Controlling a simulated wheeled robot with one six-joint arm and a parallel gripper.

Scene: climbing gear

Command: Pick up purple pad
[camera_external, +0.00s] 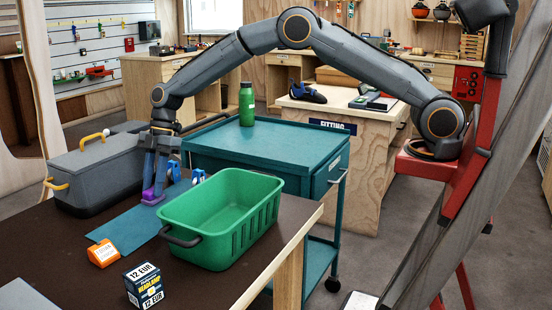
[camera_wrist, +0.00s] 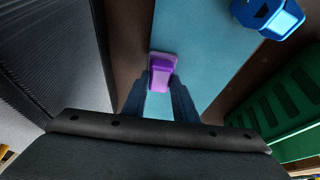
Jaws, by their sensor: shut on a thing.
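The purple pad (camera_external: 152,197) is at the left edge of the blue mat (camera_external: 128,229) on the brown table, close to the grey toolbox. In the wrist view the purple pad (camera_wrist: 161,72) lies between my fingertips, over the mat's edge. My gripper (camera_external: 156,188) points straight down and is shut on the pad. It also shows in the wrist view (camera_wrist: 160,88). I cannot tell whether the pad is touching the mat or slightly above it.
A grey toolbox (camera_external: 98,172) stands left of my gripper. A green crate (camera_external: 226,232) stands close on the right. An orange box (camera_external: 103,253) and a headlamp box (camera_external: 143,285) are at the front. A teal cart (camera_external: 262,146) stands behind.

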